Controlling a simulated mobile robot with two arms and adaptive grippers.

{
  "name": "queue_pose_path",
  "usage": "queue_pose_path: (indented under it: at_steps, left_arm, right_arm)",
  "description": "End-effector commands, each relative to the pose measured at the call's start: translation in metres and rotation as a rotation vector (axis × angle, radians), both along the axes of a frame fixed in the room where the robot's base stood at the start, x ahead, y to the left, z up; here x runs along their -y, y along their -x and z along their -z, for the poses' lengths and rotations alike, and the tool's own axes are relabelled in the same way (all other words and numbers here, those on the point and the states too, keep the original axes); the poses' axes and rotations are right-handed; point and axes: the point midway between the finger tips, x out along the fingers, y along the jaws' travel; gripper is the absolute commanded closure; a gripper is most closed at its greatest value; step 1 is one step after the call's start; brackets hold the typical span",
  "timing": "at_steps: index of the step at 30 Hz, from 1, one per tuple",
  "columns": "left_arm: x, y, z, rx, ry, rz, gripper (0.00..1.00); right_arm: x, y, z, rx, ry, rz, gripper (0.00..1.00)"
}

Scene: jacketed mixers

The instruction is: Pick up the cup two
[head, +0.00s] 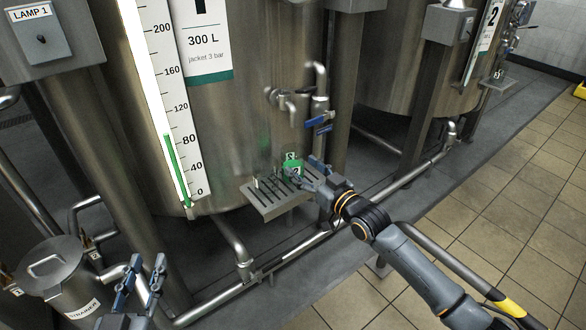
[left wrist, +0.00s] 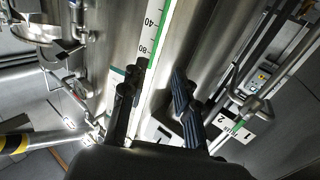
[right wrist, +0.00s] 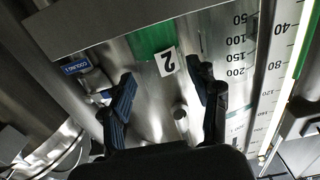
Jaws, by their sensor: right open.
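Cup two shows as a green patch with a white "2" label (head: 291,162) above the slotted drip tray at the front of the large steel tank. The rest of its body is hard to make out. My right gripper (head: 306,174) is right beside it, partly covering it. In the right wrist view, the open fingers (right wrist: 164,80) stand to either side of the line to the green patch and "2" label (right wrist: 166,62). I cannot tell whether they touch the cup. My left gripper (head: 141,282) is open and empty at the lower left, away from the cup; its fingers also show in the left wrist view (left wrist: 153,88).
The drip tray (head: 270,208) juts from the tank (head: 235,120). Pipes (head: 350,215) run along the plinth below. A lidded strainer (head: 50,268) stands at lower left.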

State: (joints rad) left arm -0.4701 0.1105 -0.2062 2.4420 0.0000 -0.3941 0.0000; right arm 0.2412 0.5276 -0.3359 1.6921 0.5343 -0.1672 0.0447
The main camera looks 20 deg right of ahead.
Motion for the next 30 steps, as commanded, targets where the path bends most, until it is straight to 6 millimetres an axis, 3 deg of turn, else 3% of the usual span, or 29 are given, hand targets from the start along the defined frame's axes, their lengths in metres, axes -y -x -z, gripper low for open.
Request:
queue_pose_path:
  at_steps: [12, 17, 24, 30]
  left_arm:
    - [0.008, 0.011, -0.069, 0.395, 0.105, 0.023, 0.7]
    - [0.008, 0.016, -0.081, 0.46, 0.124, 0.028, 0.7]
    - [0.008, 0.017, -0.083, 0.467, 0.125, 0.028, 0.7]
    - [0.008, 0.016, -0.083, 0.465, 0.125, 0.028, 0.7]
  right_arm:
    - [-0.015, -0.037, 0.006, 0.002, -0.002, 0.0, 0.39]
    - [-0.017, -0.043, 0.005, 0.001, 0.0, 0.0, 0.39]
    - [-0.017, -0.043, 0.005, 0.0, 0.0, 0.0, 0.39]
    - [-0.017, -0.043, 0.005, 0.001, 0.0, 0.0, 0.78]
